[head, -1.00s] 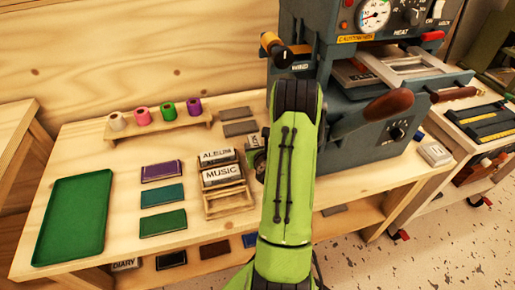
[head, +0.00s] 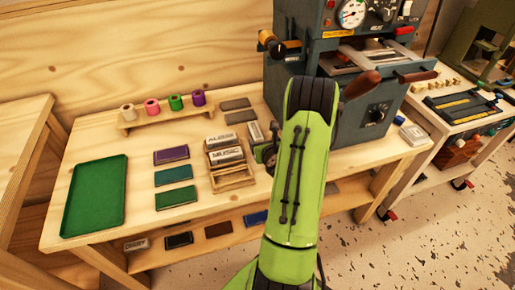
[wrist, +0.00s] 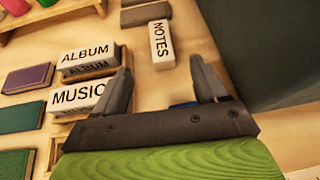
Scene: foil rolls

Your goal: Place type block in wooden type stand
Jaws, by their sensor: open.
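The type block reading NOTES (wrist: 161,44) lies on the bench, apart from the stand; in the head view the block (head: 257,132) sits just left of my arm. The wooden type stand (head: 218,184) holds the ALBUM block (head: 221,140) and the MUSIC block (head: 227,155) in its rear places; its front place is empty. In the wrist view the ALBUM (wrist: 87,57) and MUSIC (wrist: 78,95) blocks are left of my gripper, with the stand partly hidden. My gripper (wrist: 161,73) is open and empty, with NOTES beyond its fingertips. The arm mostly hides it in the head view.
A grey press (head: 345,100) with a wooden-handled lever stands close on the right. Grey plates (head: 238,110) lie behind NOTES. Bare bench separates these things.

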